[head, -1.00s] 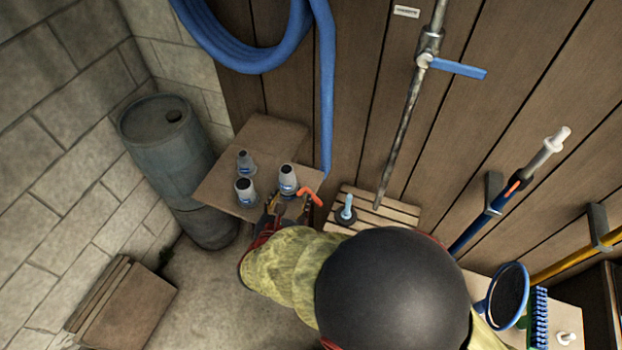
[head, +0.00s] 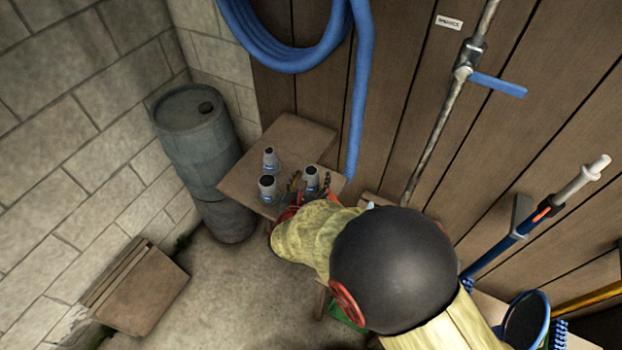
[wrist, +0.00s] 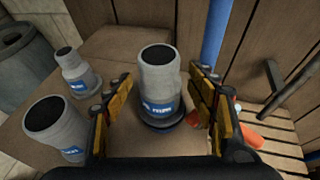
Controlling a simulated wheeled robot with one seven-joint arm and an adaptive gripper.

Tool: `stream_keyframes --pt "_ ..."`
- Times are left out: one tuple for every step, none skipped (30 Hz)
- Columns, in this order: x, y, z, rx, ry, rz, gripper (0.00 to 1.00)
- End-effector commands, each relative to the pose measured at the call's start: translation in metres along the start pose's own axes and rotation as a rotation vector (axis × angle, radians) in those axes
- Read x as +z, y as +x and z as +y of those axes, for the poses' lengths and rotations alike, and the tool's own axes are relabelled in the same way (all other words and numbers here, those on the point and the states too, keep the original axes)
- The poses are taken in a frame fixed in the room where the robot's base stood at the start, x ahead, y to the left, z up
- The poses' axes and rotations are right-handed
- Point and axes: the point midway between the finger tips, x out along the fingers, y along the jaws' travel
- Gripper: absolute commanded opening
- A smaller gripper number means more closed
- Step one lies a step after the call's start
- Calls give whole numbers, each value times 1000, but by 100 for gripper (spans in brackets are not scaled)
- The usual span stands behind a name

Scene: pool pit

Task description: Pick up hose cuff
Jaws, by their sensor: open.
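Three grey hose cuffs with dark open tops and blue labels stand upright on a small wooden table (head: 290,133). In the wrist view, one cuff (wrist: 160,90) stands between the fingers of my open gripper (wrist: 163,88), with a visible gap on each side. This cuff is the right-hand one (head: 311,178) in the head view. The other two are a small cuff (wrist: 77,73) behind left and a larger-looking cuff (wrist: 57,128) at near left. In the head view my gripper (head: 308,184) is at the right cuff, partly hidden by my arm.
A blue-grey barrel (head: 200,150) stands left of the table against the block wall. A blue hose (head: 357,100) hangs on the plank wall just behind the table. An orange object (wrist: 253,137) lies right of the gripper, near a slatted wooden surface (wrist: 275,150).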

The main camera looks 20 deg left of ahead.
Motion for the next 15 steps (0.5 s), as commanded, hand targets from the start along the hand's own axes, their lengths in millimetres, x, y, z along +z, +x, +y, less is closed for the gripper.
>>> stream_keyframes --pt "0 1 0 0 0 0 57" --pt "0 1 0 0 0 0 57" --pt "0 1 0 0 0 0 57" --pt "0 1 0 0 0 0 57" --pt "0 1 0 0 0 0 57" --pt "0 1 0 0 0 0 57" --pt "0 0 0 0 0 0 56" --pt "0 0 0 0 0 0 54" --pt "0 0 0 0 0 0 52" --pt "0 0 0 0 0 0 50" --pt "0 0 0 0 0 0 48" --pt "0 0 0 0 0 0 46" --pt "0 0 0 0 0 0 44" --pt "0 0 0 0 0 0 42" --pt "0 0 0 0 0 0 40"
